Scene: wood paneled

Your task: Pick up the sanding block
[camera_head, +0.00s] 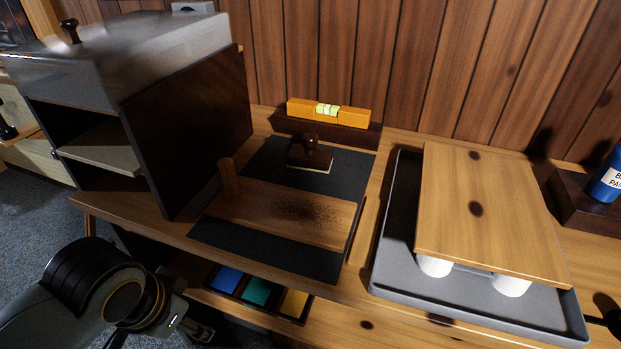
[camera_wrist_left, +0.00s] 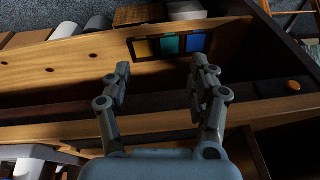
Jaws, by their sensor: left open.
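The sanding block (camera_head: 309,156) is a dark wooden block with a round knob and a pale underside. It rests on the dark mat (camera_head: 267,158), behind a scorched wooden board (camera_head: 270,213). My left gripper (camera_wrist_left: 160,72) is open and empty in the left wrist view. In the head view my left arm is at the lower left, low in front of the bench and well apart from the block. The block cannot be made out in the wrist view. My right gripper is not in view.
An orange level (camera_head: 328,112) lies behind the block. A grey tray (camera_head: 390,240) holds a raised board at right. Blue, green and yellow compartments (camera_head: 258,291) sit below the bench edge.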

